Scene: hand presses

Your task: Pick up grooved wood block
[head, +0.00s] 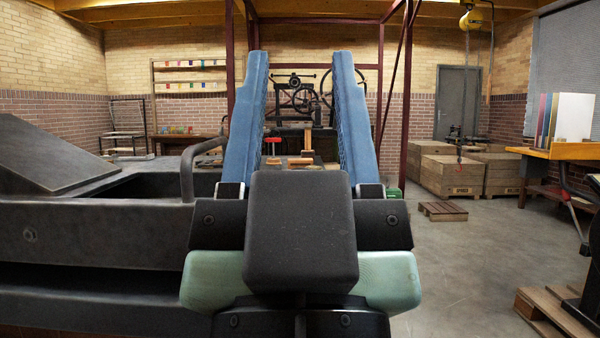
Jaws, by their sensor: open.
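My gripper (300,60) fills the middle of the head view. Its two blue fingers point up and away, wide apart, with nothing held between them. Beyond the gap, a dark table or bench carries several small wooden pieces. One orange-brown piece (300,162) lies flat, and another (274,161) lies to its left. A tan upright piece (307,143) stands behind them. I cannot tell which one is the grooved wood block; grooves are too small to see. The fingers and my wrist hide parts of this table.
A large dark metal machine (95,232) stands close on the left. A black hand press (298,95) is at the back. Wooden crates (452,175) and a small pallet (443,210) stand right. An orange-topped bench (560,151) is far right. Grey floor is open at right centre.

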